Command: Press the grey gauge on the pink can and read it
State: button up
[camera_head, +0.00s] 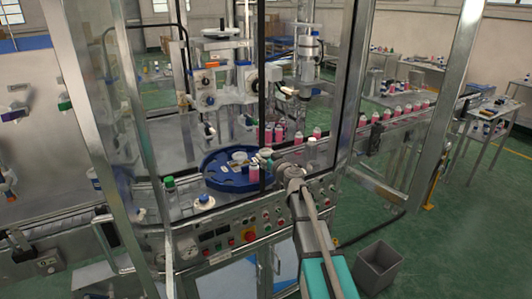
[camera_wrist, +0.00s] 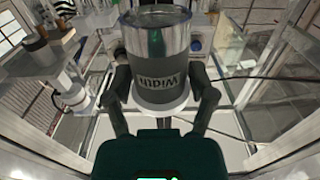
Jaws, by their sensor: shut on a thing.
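A grey gauge (camera_wrist: 157,72) with a bright metal end and lettering on its side fills the top middle of the wrist view. My gripper (camera_wrist: 160,92) is shut on it, one dark finger on each side. A pale round disc shows around the gauge's near end. In the head view my gripper (camera_head: 284,168) is small, at the right edge of the blue round table. A pink can (camera_head: 254,174) with a pale top stands just left of it. I cannot tell whether the gauge touches the can. No readable dial shows.
The blue round table (camera_head: 218,184) sits inside a metal-framed machine. A green-capped bottle (camera_head: 170,192) and a white-and-blue piece (camera_head: 203,201) stand at its left front. Several pink cans line the conveyor behind and to the right. Frame posts (camera_head: 345,85) stand close. A grey bin (camera_head: 378,268) is on the floor.

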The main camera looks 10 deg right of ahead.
aim_at(269, 157)
jog(key=shift+v, duration=3.4)
jog(key=shift+s, duration=0.3)
